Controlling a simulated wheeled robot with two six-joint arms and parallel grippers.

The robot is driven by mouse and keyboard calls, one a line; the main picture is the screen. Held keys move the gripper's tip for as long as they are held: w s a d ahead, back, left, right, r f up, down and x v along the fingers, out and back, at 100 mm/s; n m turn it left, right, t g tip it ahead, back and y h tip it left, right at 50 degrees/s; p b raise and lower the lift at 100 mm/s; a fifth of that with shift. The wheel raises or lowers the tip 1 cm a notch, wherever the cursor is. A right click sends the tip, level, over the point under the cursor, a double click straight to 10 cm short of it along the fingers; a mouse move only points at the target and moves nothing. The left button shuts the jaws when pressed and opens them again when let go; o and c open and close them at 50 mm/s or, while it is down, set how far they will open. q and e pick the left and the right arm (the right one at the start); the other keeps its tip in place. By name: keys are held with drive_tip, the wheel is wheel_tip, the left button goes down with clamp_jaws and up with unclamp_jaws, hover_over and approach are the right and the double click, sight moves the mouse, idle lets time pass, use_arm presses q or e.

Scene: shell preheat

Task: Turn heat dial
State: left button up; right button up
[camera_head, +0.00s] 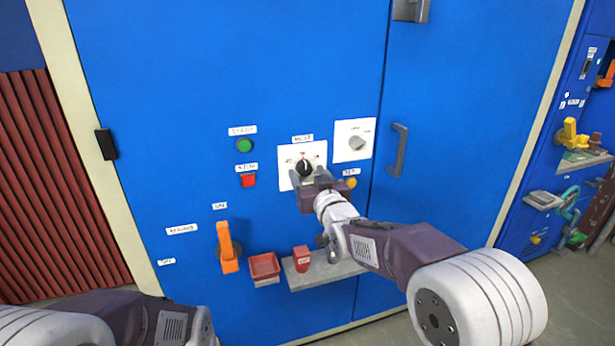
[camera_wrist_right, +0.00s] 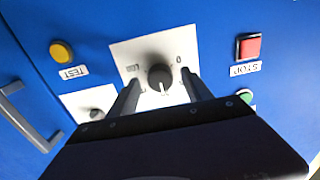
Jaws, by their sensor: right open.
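A black round dial (camera_head: 304,168) with a white pointer mark sits on a white plate (camera_head: 285,154) on the blue cabinet front; the small label above the plate is too blurred to read surely. My right gripper (camera_head: 311,180) is at the dial's lower side. In the right wrist view the dial (camera_wrist_right: 160,76) lies between the two spread fingertips of the right gripper (camera_wrist_right: 161,82), with gaps visible on both sides. The gripper is open and holds nothing. My left arm shows at the bottom left, but its gripper is out of view.
A grey knob (camera_head: 357,143) on a second white plate is close at the right. Green (camera_head: 244,145) and red (camera_head: 248,180) buttons are left of the dial, a yellow button (camera_head: 351,183) lower right. An orange lever (camera_head: 227,247), red tray (camera_head: 264,266) and grey shelf (camera_head: 335,270) are below.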

drive_tip(key=shift+w+a, duration=0.1)
drive_tip(key=shift+w, duration=0.3)
clamp_jaws()
